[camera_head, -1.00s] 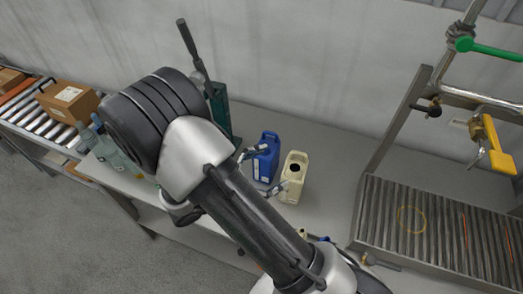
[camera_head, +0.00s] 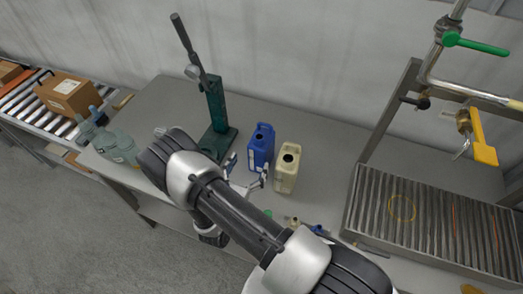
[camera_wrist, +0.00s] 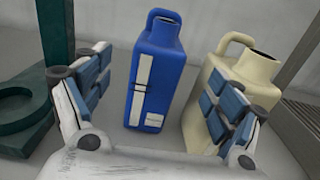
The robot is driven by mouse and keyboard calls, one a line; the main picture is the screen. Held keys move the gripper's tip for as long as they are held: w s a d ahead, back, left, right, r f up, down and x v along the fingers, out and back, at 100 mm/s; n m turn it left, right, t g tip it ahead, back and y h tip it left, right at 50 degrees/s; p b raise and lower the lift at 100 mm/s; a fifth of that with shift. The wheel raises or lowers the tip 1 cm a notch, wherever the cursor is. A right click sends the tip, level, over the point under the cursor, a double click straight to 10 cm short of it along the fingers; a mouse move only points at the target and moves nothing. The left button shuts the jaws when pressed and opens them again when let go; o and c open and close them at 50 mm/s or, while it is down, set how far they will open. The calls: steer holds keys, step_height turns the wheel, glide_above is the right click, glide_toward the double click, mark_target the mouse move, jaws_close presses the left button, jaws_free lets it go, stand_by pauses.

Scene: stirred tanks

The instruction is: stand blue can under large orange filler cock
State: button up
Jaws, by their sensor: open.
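The blue can (camera_head: 261,147) stands upright on the grey bench, handle at the top, with a pale label on its front. In the wrist view the blue can (camera_wrist: 155,78) shows between the fingers and beyond them, with no visible contact. My gripper (camera_head: 247,172) is open and empty, on the near side of the can; its fingers also show in the wrist view (camera_wrist: 163,90). The large orange filler cock (camera_head: 482,139) is the yellow-orange handle on the pipework at right, above the slatted grate (camera_head: 432,222). A yellow ring (camera_head: 402,208) is marked on the grate.
A cream can (camera_head: 287,168) stands close right of the blue can; in the wrist view my right finger overlaps it. A dark green press (camera_head: 216,110) stands to the left. A green-handled cock (camera_head: 475,44) is on the upper pipe. Small items lie along the bench's front edge.

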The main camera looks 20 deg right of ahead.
mark_target(260, 143)
steer(key=x, duration=1)
steer(key=shift+d+f, duration=0.15)
steer(key=shift+f, duration=0.1)
steer(key=shift+c, duration=0.3)
steer(key=c, duration=1.6)
steer(key=shift+r, duration=0.1)
steer(key=shift+c, duration=0.2)
steer(key=shift+r, duration=0.1)
